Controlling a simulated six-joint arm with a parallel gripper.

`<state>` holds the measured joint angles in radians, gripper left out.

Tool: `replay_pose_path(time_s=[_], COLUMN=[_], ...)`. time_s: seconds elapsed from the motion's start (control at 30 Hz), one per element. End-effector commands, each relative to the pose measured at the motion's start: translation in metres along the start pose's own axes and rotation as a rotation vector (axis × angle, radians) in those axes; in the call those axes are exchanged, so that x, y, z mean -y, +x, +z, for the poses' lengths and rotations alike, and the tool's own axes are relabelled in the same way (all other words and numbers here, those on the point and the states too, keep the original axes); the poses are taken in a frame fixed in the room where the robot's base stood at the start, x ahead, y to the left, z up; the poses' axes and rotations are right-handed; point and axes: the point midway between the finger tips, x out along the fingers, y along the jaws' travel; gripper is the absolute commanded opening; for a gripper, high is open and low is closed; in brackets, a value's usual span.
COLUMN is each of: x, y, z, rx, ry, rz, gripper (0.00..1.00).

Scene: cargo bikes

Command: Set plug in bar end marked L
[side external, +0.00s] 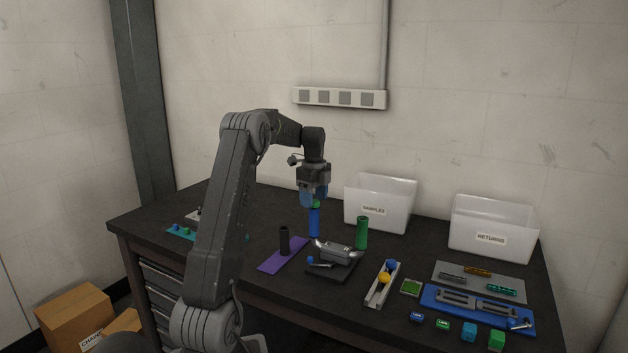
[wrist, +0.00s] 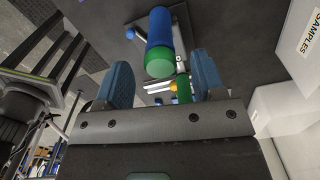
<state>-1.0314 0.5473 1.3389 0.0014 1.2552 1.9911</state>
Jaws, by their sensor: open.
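A handlebar-like silver piece (side external: 338,251) sits on a dark plate, with an upright blue grip (side external: 314,222) on its left and an upright green grip (side external: 361,233) on its right. A green end piece, which looks like the plug, shows at the end of the blue grip in the wrist view (wrist: 159,64). I cannot tell how deep it sits. My gripper (side external: 314,203) is above the blue grip, pointing down. In the wrist view its blue fingers (wrist: 161,68) are open, on either side of the green piece. I cannot read an L mark.
A black cylinder (side external: 284,240) stands on a purple mat (side external: 270,265). A tray with blue and yellow balls (side external: 373,294) lies in front. A SAMPLES bin (side external: 396,220) and a RETURNS bin (side external: 470,248) stand behind. A blue tray (side external: 428,298) and several small blocks lie at right.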

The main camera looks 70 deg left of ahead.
Motion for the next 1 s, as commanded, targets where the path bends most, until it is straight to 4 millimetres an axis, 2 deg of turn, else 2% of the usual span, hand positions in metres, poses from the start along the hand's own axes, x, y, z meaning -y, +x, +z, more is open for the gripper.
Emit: replay_pose_path(time_s=[0.5, 0.7, 0.87, 0.93, 1.0], x=[0.000, 0.000, 0.000, -0.001, -0.002], y=[-0.106, -0.126, -0.131, -0.132, -0.136], z=[0.000, 0.000, 0.000, -0.004, -0.017], rx=[0.002, 0.000, 0.000, 0.001, 0.005], ry=[0.000, 0.000, 0.000, -0.003, -0.018], rz=[-0.003, -0.001, 0.000, -0.002, -0.012], gripper=[0.63, 0.63, 0.63, 0.63, 0.63])
